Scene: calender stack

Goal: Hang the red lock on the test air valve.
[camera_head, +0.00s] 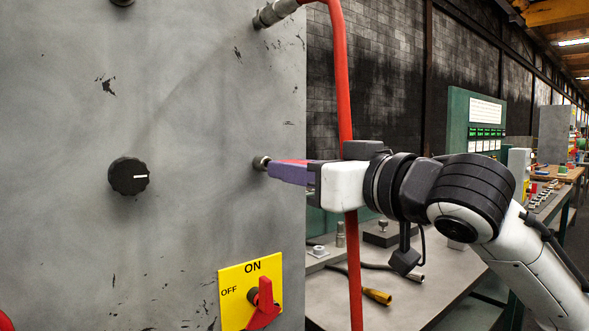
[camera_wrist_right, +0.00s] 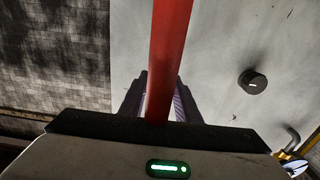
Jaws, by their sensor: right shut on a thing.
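My right gripper (camera_head: 272,170), with purple fingers, reaches level to the grey panel (camera_head: 190,90) from the right in the head view. I cannot make out a red lock or identify the test air valve. My left gripper is out of view.
The panel bears a black knob (camera_head: 130,177) and a yellow ON/OFF plate (camera_head: 233,308) with a red handle (camera_head: 264,306).

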